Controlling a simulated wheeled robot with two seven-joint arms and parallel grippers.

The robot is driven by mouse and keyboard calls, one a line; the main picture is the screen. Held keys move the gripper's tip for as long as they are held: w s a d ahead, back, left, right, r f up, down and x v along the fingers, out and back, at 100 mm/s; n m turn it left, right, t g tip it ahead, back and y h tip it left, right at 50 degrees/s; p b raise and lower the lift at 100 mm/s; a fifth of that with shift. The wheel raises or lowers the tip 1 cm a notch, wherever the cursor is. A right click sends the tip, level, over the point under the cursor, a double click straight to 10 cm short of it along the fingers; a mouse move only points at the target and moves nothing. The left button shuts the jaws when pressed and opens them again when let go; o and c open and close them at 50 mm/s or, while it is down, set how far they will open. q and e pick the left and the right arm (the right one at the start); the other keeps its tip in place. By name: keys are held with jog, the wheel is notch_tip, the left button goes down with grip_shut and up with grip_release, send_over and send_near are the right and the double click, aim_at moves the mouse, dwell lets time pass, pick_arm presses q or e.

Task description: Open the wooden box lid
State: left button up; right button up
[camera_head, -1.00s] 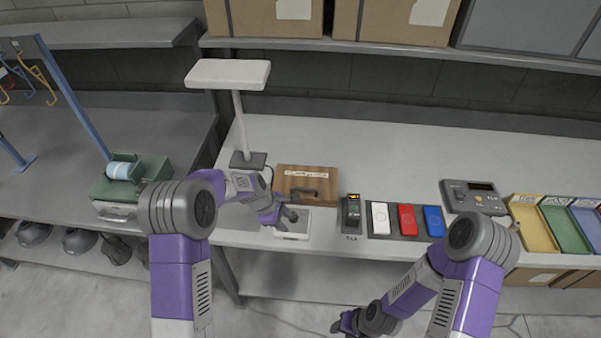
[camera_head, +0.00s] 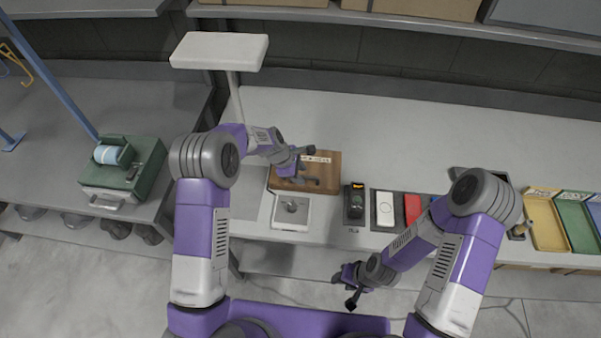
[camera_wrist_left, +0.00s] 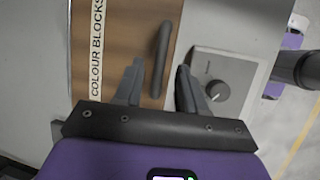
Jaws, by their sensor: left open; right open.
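The wooden box (camera_head: 331,170) sits on the pale worktop with its lid closed flat. In the left wrist view its brown lid (camera_wrist_left: 122,45) carries a white label reading "COLOUR BLOCKS" and a dark bar handle (camera_wrist_left: 161,58). My left gripper (camera_head: 311,166) is open over the box and partly hides the lid and handle in the head view. In the left wrist view the handle lies between my open left fingers (camera_wrist_left: 159,84); I cannot tell how far above it they are. My right gripper (camera_head: 350,287) is open and empty, low in front of the worktop edge.
A light panel with a knob (camera_head: 291,221) lies just in front of the box. A small black device (camera_head: 354,205) and white (camera_head: 384,208) and red (camera_head: 412,207) items stand to the right. A white-topped stand (camera_head: 220,50) is behind left. The worktop behind the box is clear.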

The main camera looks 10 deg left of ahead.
pick_arm(q)
jog(key=shift+w+d+f, duration=0.1)
jog(key=shift+d+f, duration=0.05)
jog(key=shift+f, duration=0.25)
jog(key=shift+c, duration=0.4)
grip_shut()
